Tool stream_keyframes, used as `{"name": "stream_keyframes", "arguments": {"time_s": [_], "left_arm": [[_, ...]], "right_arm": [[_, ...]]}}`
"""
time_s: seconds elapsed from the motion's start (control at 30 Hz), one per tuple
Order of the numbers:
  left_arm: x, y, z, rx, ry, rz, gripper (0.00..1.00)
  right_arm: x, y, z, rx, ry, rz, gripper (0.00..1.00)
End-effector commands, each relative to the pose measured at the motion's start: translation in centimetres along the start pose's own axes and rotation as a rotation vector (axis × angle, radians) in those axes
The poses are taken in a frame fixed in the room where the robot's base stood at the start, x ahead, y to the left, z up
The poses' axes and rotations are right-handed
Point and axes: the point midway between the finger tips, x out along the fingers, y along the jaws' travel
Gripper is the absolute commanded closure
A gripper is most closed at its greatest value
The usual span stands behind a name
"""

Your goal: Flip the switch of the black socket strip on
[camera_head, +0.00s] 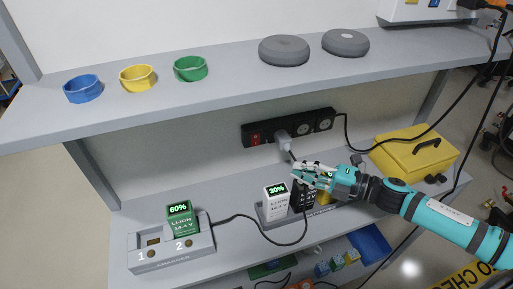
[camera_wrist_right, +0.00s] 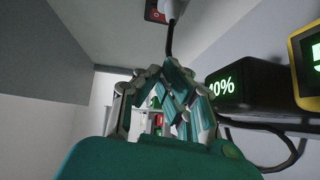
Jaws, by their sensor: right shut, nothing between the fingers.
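The black socket strip (camera_head: 303,124) is fixed to the wall below the upper shelf. Its red switch (camera_head: 256,138) sits at the left end; I cannot tell its position. A pale plug (camera_head: 283,140) is in the strip, right of the switch. In the right wrist view, part of the red switch (camera_wrist_right: 155,11) and the plug (camera_wrist_right: 174,8) show at the top edge. My right gripper (camera_head: 297,170) is shut and empty, below and right of the switch, apart from it. Its fingers (camera_wrist_right: 172,85) also show in the wrist view. My left gripper is out of view.
A charger (camera_head: 172,258) holds a green battery (camera_head: 180,218). A white battery (camera_head: 276,200) stands beside a black battery (camera_head: 302,196), partly behind my right gripper. A yellow toolbox (camera_head: 415,155) is at right. The upper shelf (camera_head: 225,88) overhangs the strip; a cable hangs from the plug.

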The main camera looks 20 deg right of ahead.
Motion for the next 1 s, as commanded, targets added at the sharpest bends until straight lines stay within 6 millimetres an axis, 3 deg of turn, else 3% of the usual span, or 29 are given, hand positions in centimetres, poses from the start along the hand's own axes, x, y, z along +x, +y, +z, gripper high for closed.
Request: {"name": "stream_keyframes", "arguments": {"time_s": [0.37, 0.57, 0.83, 1.0], "left_arm": [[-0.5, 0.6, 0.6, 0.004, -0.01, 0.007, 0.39], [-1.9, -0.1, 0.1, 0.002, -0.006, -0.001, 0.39], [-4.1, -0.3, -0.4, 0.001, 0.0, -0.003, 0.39], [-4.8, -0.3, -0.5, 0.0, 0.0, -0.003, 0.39]], "right_arm": [[1.1, 0.3, 0.1, -0.001, -0.001, 0.004, 1.0], [4.3, 0.6, 0.1, 0.0, -0.002, 0.006, 1.0], [10.0, 0.6, 0.0, 0.001, 0.0, 0.004, 1.0], [11.8, 0.3, 1.7, -0.001, -0.002, 0.001, 1.0]]}}
